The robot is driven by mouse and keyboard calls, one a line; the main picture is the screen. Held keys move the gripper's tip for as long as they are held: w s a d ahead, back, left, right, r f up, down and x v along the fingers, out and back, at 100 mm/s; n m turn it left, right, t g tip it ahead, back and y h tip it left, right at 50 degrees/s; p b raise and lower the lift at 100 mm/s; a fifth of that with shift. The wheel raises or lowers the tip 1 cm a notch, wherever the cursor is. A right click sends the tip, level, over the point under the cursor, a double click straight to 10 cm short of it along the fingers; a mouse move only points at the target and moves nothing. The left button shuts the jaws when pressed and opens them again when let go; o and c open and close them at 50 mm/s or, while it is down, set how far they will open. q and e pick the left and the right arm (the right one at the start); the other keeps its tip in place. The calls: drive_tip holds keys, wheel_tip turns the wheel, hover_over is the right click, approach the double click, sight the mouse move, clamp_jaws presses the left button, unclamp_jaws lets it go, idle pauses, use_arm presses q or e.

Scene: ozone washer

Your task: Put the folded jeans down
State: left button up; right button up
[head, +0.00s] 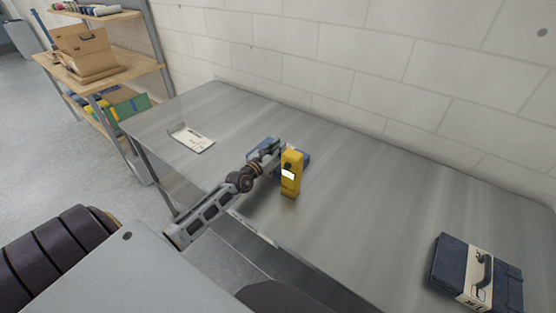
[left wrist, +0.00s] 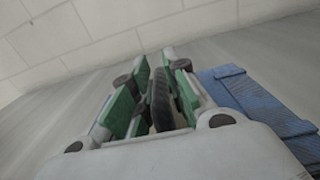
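Blue folded jeans (head: 264,145) are at my left gripper (head: 267,157) over the middle of the grey table, partly hidden by the gripper and a yellow device. In the left wrist view their blue cloth (left wrist: 255,92) lies to the right of the fingers. A dark handle (left wrist: 160,98) stands between the green-padded fingers of my left gripper (left wrist: 156,62). I cannot tell whether the fingers press on it. The jeans look low, at about table level; contact with the table is hidden. My right gripper is not in view.
A second dark blue folded pair with a cream band (head: 478,272) lies at the table's right end. A yellow device (head: 291,173) stands close by my left gripper. A white sheet (head: 191,138) lies at left on the table (head: 370,190). A shelf (head: 120,62) stands far left.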

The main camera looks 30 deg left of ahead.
use_arm(q)
clamp_jaws()
drive_tip(key=shift+r, duration=0.1)
drive_tip(key=shift+r, duration=0.1)
drive_tip(key=shift+r+p, duration=0.4)
drive_tip(key=shift+r, duration=0.7)
wheel_tip(320, 180, up, 26)
drive_tip(key=p, duration=0.2)
drive_tip(key=shift+f+p, duration=0.2)
drive_tip(key=shift+p, duration=0.2)
